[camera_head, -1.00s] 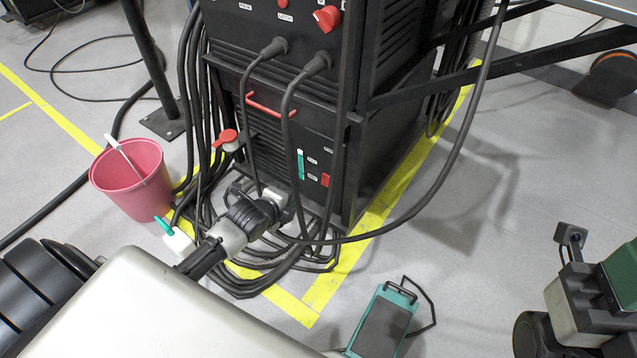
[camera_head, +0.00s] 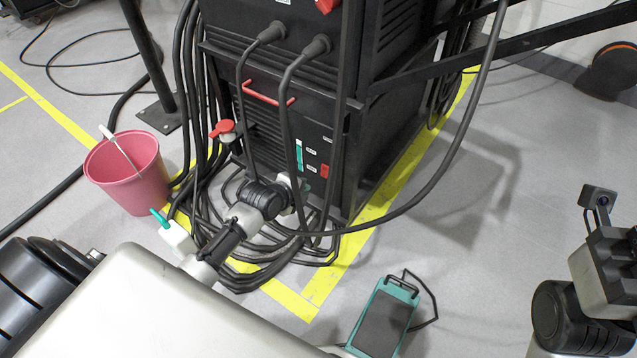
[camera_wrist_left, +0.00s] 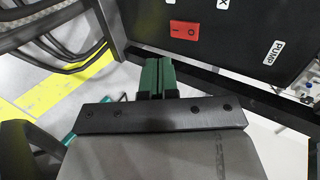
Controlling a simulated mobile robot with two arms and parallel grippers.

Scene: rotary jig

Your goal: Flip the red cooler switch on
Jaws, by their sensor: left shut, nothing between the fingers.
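The red rocker switch (camera_head: 324,171) sits low on the front of the black cabinet (camera_head: 270,110). My left gripper (camera_head: 304,187) is low in front of the cabinet, just below and left of the switch. In the left wrist view the green fingers of my left gripper (camera_wrist_left: 158,64) are shut and empty, a little below the switch in the picture, apparently apart from it. My right arm's wrist shows at the right edge; its fingers are not visible.
Thick black cables loop around my left arm and down the cabinet front. A red valve handle (camera_head: 222,128) and red bar handle (camera_head: 268,95) are above. A pink bucket (camera_head: 130,175) stands left. A green-framed device (camera_head: 382,322) lies on the floor. A PUMP label (camera_wrist_left: 273,52) is beside the switch.

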